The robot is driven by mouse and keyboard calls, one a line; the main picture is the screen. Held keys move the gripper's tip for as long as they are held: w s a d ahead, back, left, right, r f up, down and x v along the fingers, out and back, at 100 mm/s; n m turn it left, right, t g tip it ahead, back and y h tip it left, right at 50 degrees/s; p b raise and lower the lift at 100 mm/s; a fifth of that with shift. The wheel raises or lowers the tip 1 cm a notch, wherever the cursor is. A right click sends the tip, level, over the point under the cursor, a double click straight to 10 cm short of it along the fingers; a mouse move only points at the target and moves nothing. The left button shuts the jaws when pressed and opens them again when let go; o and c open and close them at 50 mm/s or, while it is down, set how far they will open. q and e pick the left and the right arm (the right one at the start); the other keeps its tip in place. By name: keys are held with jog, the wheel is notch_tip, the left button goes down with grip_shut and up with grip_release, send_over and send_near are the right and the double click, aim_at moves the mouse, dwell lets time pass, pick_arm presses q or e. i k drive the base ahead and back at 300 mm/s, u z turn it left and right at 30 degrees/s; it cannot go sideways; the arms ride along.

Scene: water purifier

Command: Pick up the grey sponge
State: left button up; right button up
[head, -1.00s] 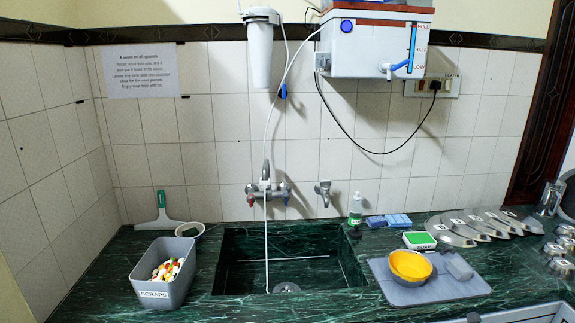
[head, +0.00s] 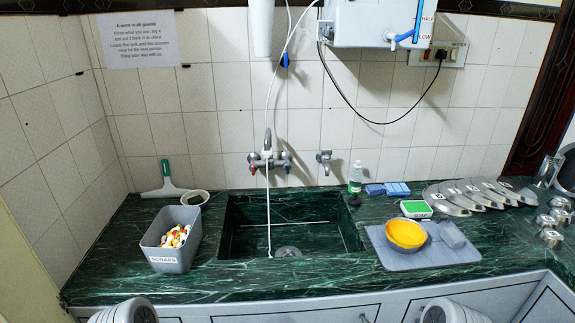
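The grey sponge (head: 452,235) appears as a small grey block on the right part of the grey mat (head: 400,260), right of the sink. Whether the block touches the bowl is hard to tell. Neither gripper shows in the head view. Only pale ribbed parts of my arms show at the bottom edge, below the counter front and well short of the mat.
The sink (head: 290,240) is left of the mat. A scraps bin (head: 170,256) stands left of it. A green-and-white soap box (head: 416,209), blue sponges (head: 386,190), a bottle (head: 356,178) and metal lids (head: 465,198) are behind the mat. The mat's front strip is clear.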

aim_at(453, 238)
jog(key=z, duration=1.25)
